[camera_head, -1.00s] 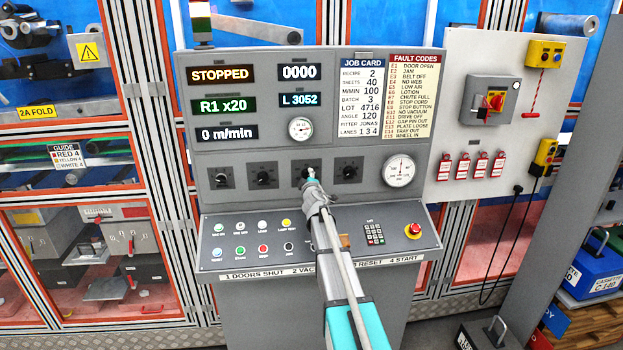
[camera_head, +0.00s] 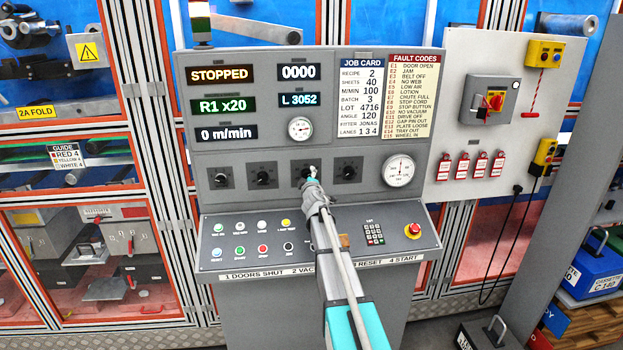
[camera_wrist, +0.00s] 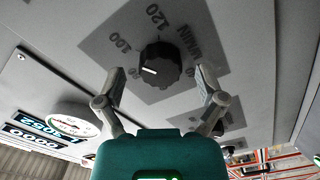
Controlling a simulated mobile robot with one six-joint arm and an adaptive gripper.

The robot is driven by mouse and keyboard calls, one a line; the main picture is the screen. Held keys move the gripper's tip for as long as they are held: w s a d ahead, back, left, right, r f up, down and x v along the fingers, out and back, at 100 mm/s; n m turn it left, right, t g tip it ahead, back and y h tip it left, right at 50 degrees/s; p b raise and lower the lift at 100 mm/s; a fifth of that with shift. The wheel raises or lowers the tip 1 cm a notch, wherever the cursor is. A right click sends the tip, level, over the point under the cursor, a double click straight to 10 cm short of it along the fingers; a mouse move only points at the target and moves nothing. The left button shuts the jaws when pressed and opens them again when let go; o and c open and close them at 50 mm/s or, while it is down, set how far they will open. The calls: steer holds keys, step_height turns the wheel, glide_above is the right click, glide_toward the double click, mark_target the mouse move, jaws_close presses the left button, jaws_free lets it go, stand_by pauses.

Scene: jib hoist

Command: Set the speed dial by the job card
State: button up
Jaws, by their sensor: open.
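The speed dial is a black ribbed knob (camera_wrist: 160,65) on a dark grey plate in the wrist view. Its plate reads 100, 120 and M/MIN; other marks are partly hidden by my fingers. Its white pointer line points left in the picture, below the 100 mark. My gripper (camera_wrist: 160,73) is open, one finger on each side of the knob in the picture; I cannot tell whether they touch it. In the head view, my gripper (camera_head: 313,177) covers most of this dial, third in its row. The job card (camera_head: 362,98) reads M/MIN 100.
Other dials (camera_head: 263,176) (camera_head: 348,171) sit close on both sides. A round gauge (camera_head: 398,170) is to the right. Below is a sloped desk with buttons, a keypad (camera_head: 374,234) and a red stop button (camera_head: 413,229). Displays read STOPPED and 0 m/min (camera_head: 223,133).

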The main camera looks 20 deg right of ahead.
steer(key=v, duration=1.2)
stand_by(0.3)
stand_by(0.5)
steer(key=s+a+f+m+g, duration=0.8)
steer(key=s+f+g, duration=0.2)
steer(key=s+f, duration=0.25)
steer(key=s+a+f+g+y, duration=0.2)
steer(key=s+a+f+g, duration=0.1)
steer(key=s+a, duration=0.4)
steer(key=s+a+f+g+y, duration=0.3)
steer(key=s+a+g, duration=0.1)
steer(key=s+a, duration=0.3)
steer(key=s, duration=0.2)
steer(key=shift+s+a+m, duration=0.25)
steer(key=shift+s+m, duration=0.05)
steer(key=shift+m, duration=0.1)
